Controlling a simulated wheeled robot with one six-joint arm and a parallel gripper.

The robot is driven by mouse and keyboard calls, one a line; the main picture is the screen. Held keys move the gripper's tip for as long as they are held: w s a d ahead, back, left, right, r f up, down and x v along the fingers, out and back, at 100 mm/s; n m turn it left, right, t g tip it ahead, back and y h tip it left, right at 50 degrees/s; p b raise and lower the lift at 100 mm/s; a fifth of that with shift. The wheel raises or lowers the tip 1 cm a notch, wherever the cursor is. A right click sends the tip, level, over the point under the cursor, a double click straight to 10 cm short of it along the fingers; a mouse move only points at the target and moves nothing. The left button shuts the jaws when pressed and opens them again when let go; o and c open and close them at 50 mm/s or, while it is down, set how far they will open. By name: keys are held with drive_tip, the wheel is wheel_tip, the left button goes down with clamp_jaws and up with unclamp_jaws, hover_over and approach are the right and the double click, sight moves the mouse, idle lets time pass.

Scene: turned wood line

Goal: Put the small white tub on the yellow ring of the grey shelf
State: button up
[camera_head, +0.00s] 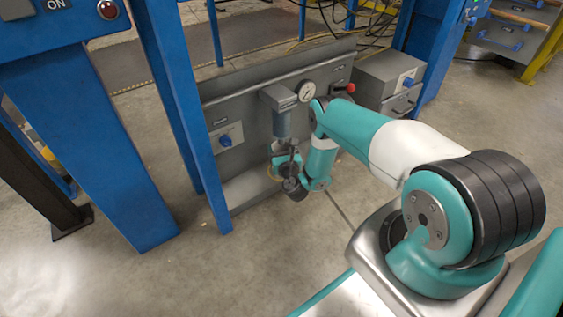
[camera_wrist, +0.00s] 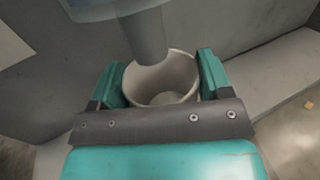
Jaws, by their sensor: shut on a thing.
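My gripper (camera_wrist: 161,82) is shut on the small white tub (camera_wrist: 165,98), with one teal finger on either side of it. The tub is open at the top and looks empty in the wrist view. A grey cylinder hangs over its far rim and hides part of it. The grey shelf (camera_head: 250,190) runs along the panel's foot and shows right of the tub in the wrist view (camera_wrist: 285,66).
The cylinder (camera_head: 282,124) hangs from a grey block on the panel (camera_head: 240,108), close above my gripper. A gauge (camera_head: 307,91) and a red-knobbed lever (camera_head: 350,88) are to its right. A blue post (camera_head: 185,110) stands at the left. Concrete floor in front is clear.

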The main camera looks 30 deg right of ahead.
wheel_tip(320, 180, down, 4)
drive_tip(key=shift+r+b, duration=0.2)
drive_tip(key=shift+b, duration=0.85)
drive_tip(key=shift+f, duration=0.15)
drive_tip(key=o, duration=1)
